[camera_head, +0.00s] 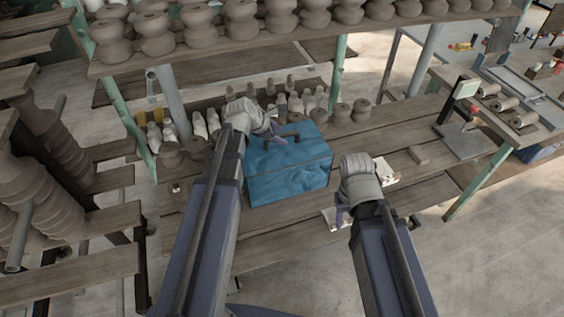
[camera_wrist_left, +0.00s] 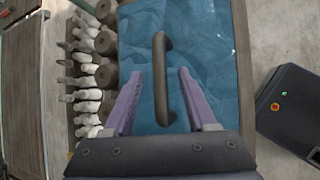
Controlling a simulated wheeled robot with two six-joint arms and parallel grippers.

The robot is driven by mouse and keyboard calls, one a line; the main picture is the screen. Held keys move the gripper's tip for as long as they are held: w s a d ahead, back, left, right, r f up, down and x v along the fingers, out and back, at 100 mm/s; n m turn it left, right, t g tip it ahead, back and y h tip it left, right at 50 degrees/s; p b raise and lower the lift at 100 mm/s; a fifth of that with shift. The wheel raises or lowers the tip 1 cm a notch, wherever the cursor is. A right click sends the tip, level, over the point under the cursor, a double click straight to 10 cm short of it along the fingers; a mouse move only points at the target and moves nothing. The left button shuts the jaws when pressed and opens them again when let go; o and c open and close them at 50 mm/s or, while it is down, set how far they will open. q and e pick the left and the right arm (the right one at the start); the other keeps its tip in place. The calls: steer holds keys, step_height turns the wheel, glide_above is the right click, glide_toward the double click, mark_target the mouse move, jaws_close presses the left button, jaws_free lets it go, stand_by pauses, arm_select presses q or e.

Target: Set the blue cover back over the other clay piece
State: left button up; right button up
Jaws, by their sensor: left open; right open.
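The blue cover (camera_head: 305,178) is box-shaped with a dark bar handle (camera_head: 290,135) on top, and stands on the wooden table. It fills the middle of the left wrist view (camera_wrist_left: 205,50). My left gripper (camera_head: 274,139) is open over the cover's top. In the left wrist view its two purple fingers (camera_wrist_left: 158,100) stand on either side of the handle (camera_wrist_left: 160,75), apart from it. My right gripper (camera_head: 342,214) is open and empty, low at the right of the cover. I cannot make out a clay piece; what is under the cover is hidden.
White patches (camera_head: 384,172) lie beside my right gripper, partly hidden by it. White bottle-like pieces (camera_head: 200,125) and brown pots (camera_head: 361,110) line the table's back. A shelf of clay pots (camera_head: 155,35) hangs behind. Bare planks (camera_head: 420,125) lie to the right.

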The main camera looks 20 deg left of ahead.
arm_select(q)
steer(key=shift+b+x, duration=0.4)
steer(key=shift+x, duration=0.6)
steer(key=shift+r, duration=0.1)
steer(key=shift+s, duration=0.1)
jaws_close()
stand_by(0.4)
